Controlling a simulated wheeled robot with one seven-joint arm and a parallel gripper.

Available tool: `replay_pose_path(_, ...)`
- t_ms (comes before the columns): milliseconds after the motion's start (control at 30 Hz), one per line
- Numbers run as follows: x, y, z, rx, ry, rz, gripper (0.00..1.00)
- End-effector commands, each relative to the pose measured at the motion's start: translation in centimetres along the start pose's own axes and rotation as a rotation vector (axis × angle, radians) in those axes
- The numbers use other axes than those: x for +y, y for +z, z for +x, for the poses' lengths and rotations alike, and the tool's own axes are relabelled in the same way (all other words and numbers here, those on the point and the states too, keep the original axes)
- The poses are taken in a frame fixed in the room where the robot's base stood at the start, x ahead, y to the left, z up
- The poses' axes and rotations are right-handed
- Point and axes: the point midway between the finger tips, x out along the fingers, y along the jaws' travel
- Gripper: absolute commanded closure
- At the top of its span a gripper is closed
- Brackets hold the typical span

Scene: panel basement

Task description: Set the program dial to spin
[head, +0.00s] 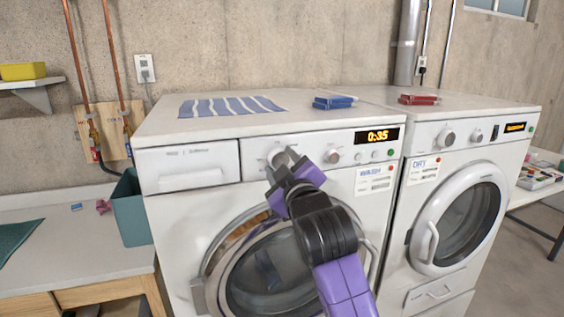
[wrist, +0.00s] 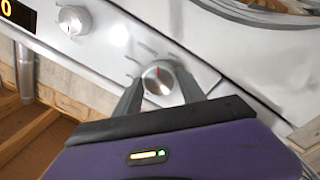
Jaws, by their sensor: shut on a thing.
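The washer (head: 220,150) stands at the centre of the head view, with a display reading 0:35. Its program dial (head: 278,157) is the left, larger knob on the front panel, partly hidden by my gripper (head: 283,165). In the wrist view the dial (wrist: 159,78) is a silver knob with a red pointer mark. The fingers of my gripper (wrist: 158,92) stand on both sides of it and are shut on it. The dial's printed labels are too small to read. A second, smaller knob (head: 331,156) sits to its right, also seen in the wrist view (wrist: 73,20).
A dryer (head: 470,165) stands right of the washer. A striped cloth (head: 232,106), blue items (head: 334,102) and red items (head: 418,99) lie on top. The washer's round door (head: 270,270) is below the panel, behind my arm. A teal bin (head: 131,207) stands at left.

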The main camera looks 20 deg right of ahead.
Motion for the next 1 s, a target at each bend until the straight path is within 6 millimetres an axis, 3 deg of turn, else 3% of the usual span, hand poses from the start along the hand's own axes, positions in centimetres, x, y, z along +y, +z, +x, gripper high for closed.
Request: replay_pose_path(1000, -0.07, -0.07, 0.01, -0.085, -0.018, 0.962, 0.93)
